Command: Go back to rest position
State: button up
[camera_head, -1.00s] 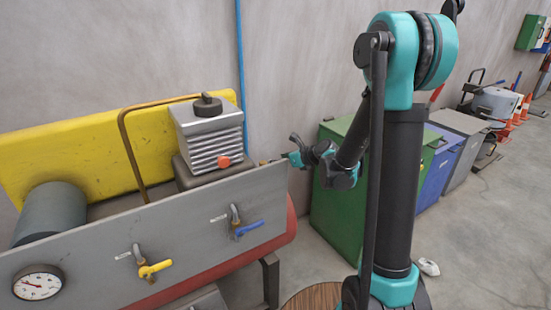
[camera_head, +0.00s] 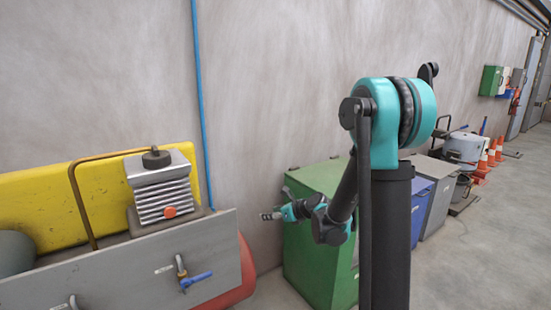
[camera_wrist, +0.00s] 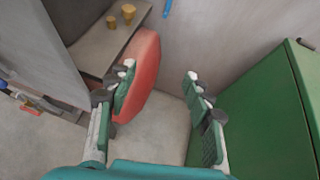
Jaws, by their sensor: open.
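My gripper (camera_head: 272,215) shows in the head view at the end of my bent teal and black arm, pointing left. It is in front of the green bin and to the right of the compressor panel. In the wrist view my gripper (camera_wrist: 160,85) has its two fingers spread wide with nothing between them. The red tank end (camera_wrist: 140,75) lies beyond the left finger. The green bin (camera_wrist: 262,120) is beside the right finger. I cannot tell whether either finger touches anything.
The compressor's grey panel (camera_head: 130,265) with a blue-handled valve (camera_head: 196,281) stands at the left. The green bin (camera_head: 305,250), a blue bin (camera_head: 420,205) and a grey bin (camera_head: 440,205) line the wall. Orange cones (camera_head: 490,155) stand farther back. Floor at the right is clear.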

jog(key=s+d+f+n+g+h, duration=0.1)
jog(key=s+d+f+n+h, duration=0.1)
jog(key=s+d+n, duration=0.4)
jog(key=s+d+f+n+g+h, duration=0.2)
jog(key=s+d+n, duration=0.5)
jog(key=s+n, duration=0.5)
jog(key=s+d+f+n+g+h, duration=0.1)
jog(key=s+d+f+n+h, duration=0.2)
jog(key=s+d+n, duration=0.4)
jog(key=s+n+h, duration=0.1)
jog(key=s+n, duration=0.1)
jog(key=s, duration=0.3)
jog(key=shift+s+h, duration=0.2)
jog(key=shift+h, duration=0.1)
jog(key=shift+d, duration=0.1)
dwell(0.4)
